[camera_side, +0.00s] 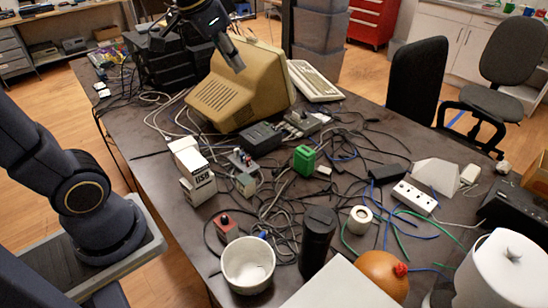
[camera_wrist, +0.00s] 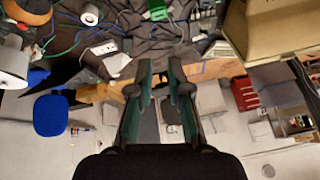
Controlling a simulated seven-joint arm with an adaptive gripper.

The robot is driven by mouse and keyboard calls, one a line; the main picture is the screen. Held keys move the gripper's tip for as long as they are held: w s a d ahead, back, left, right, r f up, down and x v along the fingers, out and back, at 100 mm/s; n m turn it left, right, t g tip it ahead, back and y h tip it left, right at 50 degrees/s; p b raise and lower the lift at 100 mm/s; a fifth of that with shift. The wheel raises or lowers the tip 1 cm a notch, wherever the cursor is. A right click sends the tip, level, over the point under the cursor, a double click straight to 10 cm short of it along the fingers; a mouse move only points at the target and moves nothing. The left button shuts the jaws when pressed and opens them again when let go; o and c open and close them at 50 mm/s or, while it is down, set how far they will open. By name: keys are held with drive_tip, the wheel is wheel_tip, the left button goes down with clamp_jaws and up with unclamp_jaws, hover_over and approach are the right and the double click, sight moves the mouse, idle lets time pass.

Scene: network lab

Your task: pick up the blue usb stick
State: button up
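I cannot clearly make out a blue usb stick. A small blue item (camera_side: 264,236) shows just behind the white pot in the side view, partly hidden, and I cannot tell if it is the stick. My gripper (camera_side: 236,66) is high over the far part of the table, in front of the beige monitor (camera_side: 222,98). In the wrist view my gripper (camera_wrist: 160,72) has its two fingers apart with nothing between them. It is far from the small blue item.
The dark table (camera_side: 180,240) is crowded with tangled cables. A white pot (camera_side: 248,266), a black cylinder (camera_side: 317,240), a red-topped box (camera_side: 226,226), a white USB box (camera_side: 198,182), a green block (camera_side: 304,160) and a power strip (camera_side: 414,197) stand on it. The left front is clearer.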

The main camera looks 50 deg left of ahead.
drive_tip(key=w+a+f+g, duration=0.2)
drive_tip(key=w+a+f, duration=0.3)
drive_tip(key=w, duration=0.3)
drive_tip(key=n+g, duration=0.2)
drive_tip(key=g, duration=0.2)
hover_over(242, 154)
drive_tip(key=shift+h, duration=0.3)
wheel_tip(242, 154, down, 31)
drive_tip(key=shift+s+a+r, duration=0.1)
drive_tip(key=f, duration=0.6)
drive_tip(key=shift+w, duration=0.25)
drive_tip(key=shift+r, duration=0.1)
clamp_jaws()
